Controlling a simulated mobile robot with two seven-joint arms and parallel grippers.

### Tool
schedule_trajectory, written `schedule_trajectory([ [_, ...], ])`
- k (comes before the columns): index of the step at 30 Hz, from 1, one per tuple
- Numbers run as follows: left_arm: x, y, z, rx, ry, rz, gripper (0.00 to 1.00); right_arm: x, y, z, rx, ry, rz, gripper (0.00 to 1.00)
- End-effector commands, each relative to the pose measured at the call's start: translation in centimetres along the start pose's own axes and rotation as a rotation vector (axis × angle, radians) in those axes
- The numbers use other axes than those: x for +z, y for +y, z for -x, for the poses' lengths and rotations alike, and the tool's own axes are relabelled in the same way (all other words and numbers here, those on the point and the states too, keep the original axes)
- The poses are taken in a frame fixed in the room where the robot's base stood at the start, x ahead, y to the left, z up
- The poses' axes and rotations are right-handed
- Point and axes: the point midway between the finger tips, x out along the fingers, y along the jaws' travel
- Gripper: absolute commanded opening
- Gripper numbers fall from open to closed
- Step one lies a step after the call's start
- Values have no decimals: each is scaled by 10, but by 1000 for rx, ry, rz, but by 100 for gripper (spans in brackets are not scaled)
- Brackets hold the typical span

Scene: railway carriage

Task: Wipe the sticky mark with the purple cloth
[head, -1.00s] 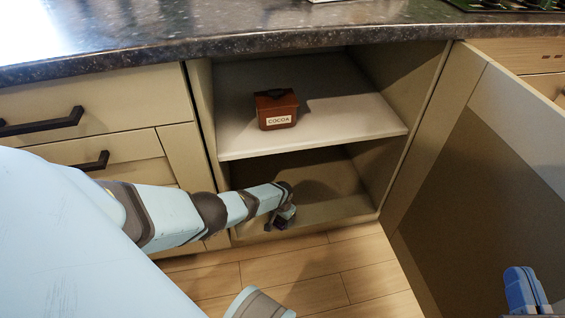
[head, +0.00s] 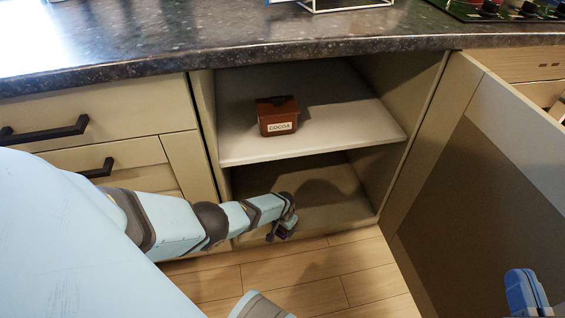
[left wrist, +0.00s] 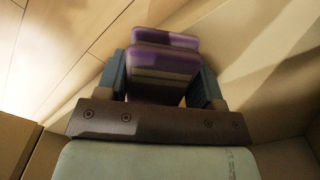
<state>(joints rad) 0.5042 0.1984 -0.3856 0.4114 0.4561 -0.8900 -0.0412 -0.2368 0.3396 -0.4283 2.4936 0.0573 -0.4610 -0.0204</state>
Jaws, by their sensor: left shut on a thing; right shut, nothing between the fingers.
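My left gripper (head: 278,234) is low at the front of the open cabinet's lower compartment, below the shelf. It is shut on the purple cloth (left wrist: 165,65), which shows folded between the fingers in the left wrist view. In the head view the cloth is only a small dark purple patch. My right gripper (head: 527,291) is shut and empty at the lower right, in front of the open door. I cannot make out a sticky mark in either view; much of the lower compartment (head: 335,187) is in shadow.
A brown cocoa box (head: 278,117) stands on the cabinet's middle shelf (head: 345,135). The cabinet door (head: 455,150) is open on the right. Drawers (head: 100,115) are shut on the left. A dark countertop (head: 230,40) overhangs above. The wooden floor (head: 330,270) in front is clear.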

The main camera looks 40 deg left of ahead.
Motion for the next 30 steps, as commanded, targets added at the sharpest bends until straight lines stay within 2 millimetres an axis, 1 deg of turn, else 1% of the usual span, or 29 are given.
schedule_trajectory([
  [12,22,25,-1,1,-1,-1,42,-19,3,-2,0,0,0,0],
  [20,28,32,-3,1,-2,0,42,-23,4,-2,0,0,0,0],
  [30,48,54,-3,1,-4,0,42,-38,6,-4,0,0,0,0],
])
